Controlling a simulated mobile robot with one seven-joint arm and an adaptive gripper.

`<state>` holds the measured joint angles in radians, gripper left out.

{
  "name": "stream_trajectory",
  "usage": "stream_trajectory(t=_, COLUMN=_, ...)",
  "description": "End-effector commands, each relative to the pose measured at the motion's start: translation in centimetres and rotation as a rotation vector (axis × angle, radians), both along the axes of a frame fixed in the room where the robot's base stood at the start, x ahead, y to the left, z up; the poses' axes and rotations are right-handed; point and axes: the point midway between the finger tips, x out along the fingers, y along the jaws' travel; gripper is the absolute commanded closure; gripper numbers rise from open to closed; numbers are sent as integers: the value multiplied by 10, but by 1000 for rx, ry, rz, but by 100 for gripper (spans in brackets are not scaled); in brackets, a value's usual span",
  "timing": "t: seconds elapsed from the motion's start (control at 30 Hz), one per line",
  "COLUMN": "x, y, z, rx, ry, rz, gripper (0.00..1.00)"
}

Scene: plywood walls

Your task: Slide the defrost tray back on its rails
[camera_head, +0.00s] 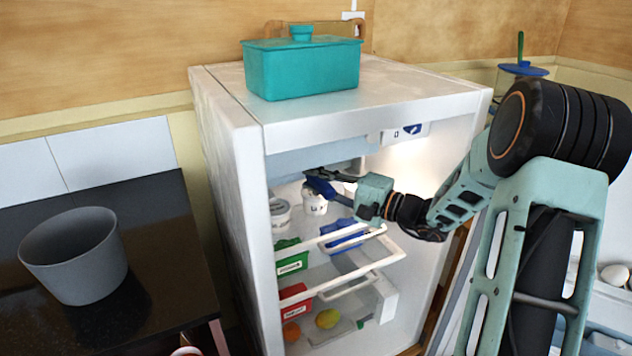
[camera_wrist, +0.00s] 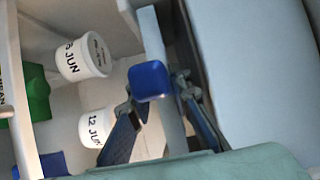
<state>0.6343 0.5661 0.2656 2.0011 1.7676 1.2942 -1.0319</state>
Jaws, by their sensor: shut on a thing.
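The defrost tray (camera_head: 305,160) is a grey-blue panel at the top of the open fridge, its far part hidden inside. A grey-blue surface filling the right of the wrist view (camera_wrist: 255,70) appears to be this tray. My gripper (camera_head: 318,182) reaches in from the right, just below the tray front. In the wrist view its two dark fingers (camera_wrist: 163,112) stand on either side of a pale strip with a blue square tab (camera_wrist: 150,80), and it is shut on that part. The rails are hidden.
White tubs (camera_head: 315,198) stand on the upper shelf close to my gripper. Green, blue and red packs and fruit lie lower down. A teal lidded box (camera_head: 302,65) sits on the fridge top. A grey bin (camera_head: 76,255) stands on the dark counter at left.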

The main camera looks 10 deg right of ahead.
Motion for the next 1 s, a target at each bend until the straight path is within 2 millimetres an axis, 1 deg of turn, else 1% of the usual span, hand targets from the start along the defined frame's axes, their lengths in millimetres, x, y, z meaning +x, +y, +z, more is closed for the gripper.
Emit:
stream_trajectory(t=0.13, x=1, y=1, z=1, rx=-1, ry=-2, rz=0, gripper=100)
stream_trajectory(t=0.17, x=1, y=1, z=1, rx=-1, ry=-2, rz=0, gripper=81)
stream_trajectory(t=0.33, x=1, y=1, z=1, rx=-1, ry=-2, rz=0, gripper=62)
stream_trajectory(t=0.83, x=0, y=0, z=3, rx=1, ry=-3, rz=0, gripper=61)
stream_trajectory(t=0.97, x=-4, y=-2, z=5, rx=1, ry=-2, rz=0, gripper=61)
stream_trajectory(t=1.0, x=-10, y=-4, z=4, rx=0, ry=-1, rz=-1, gripper=61)
